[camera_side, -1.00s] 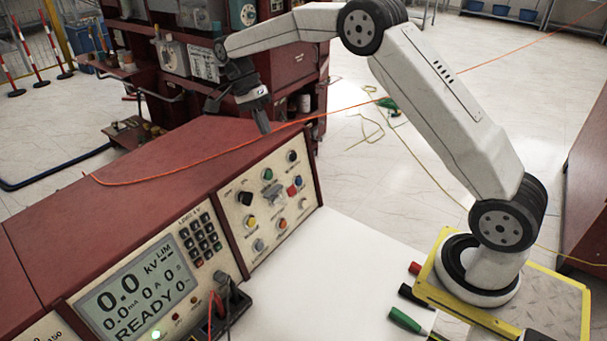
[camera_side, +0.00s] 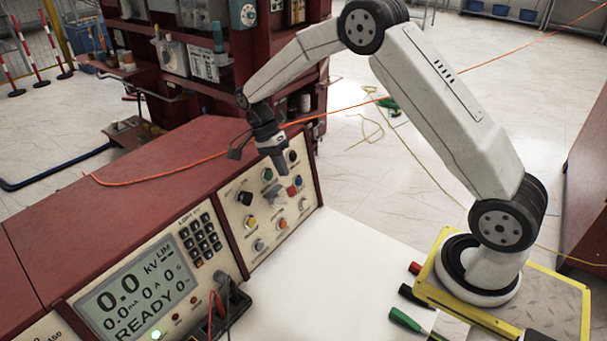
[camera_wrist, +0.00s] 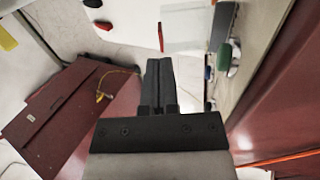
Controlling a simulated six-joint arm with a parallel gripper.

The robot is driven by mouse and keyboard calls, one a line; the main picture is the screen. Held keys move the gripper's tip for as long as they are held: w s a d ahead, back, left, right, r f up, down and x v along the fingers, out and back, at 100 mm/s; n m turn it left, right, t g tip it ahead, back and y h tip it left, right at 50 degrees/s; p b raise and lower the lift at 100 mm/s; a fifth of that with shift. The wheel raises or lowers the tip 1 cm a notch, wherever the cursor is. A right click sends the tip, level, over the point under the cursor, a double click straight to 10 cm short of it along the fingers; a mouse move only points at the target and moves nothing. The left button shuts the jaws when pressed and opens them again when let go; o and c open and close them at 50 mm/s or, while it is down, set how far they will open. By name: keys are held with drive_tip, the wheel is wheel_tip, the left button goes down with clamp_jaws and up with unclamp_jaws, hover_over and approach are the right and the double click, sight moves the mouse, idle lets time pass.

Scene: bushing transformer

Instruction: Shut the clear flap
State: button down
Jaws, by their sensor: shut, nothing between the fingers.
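The clear flap (camera_wrist: 185,32) shows in the wrist view as a see-through sheet. It stands out from the control panel's face, with a thin red strip (camera_wrist: 160,37) at its left end. In the side view the flap is too small to make out clearly. My gripper (camera_side: 284,172) is shut and empty, pointing down in front of the upper right part of the control panel (camera_side: 236,221). In the wrist view my gripper's fingertips (camera_wrist: 159,62) are together just below the flap in the picture. I cannot tell whether they touch it.
Several knobs and buttons sit on the panel, among them a green one (camera_wrist: 224,58). A display unit (camera_side: 135,290) stands to its left. An orange cable (camera_side: 150,179) lies across the red console top. The white bench top (camera_side: 320,270) is mostly clear.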

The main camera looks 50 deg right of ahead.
sight(292, 192)
drive_tip(key=shift+x, duration=1.5)
drive_tip(key=shift+s+f+t, duration=0.1)
drive_tip(key=shift+s+t, duration=0.1)
drive_tip(key=shift+t, duration=0.1)
drive_tip(key=shift+s+f+t, duration=0.3)
drive_tip(key=shift+s+t, duration=0.05)
drive_tip(key=shift+t, duration=0.35)
drive_tip(key=shift+s+f+t, duration=0.25)
drive_tip(key=shift+s+t, duration=0.1)
drive_tip(key=shift+t, duration=0.35)
wheel_tip(292, 192, down, 10)
drive_tip(key=t, duration=1.4)
drive_tip(key=shift+s, duration=0.2)
drive_tip(key=shift+w, duration=0.2)
idle(0.5)
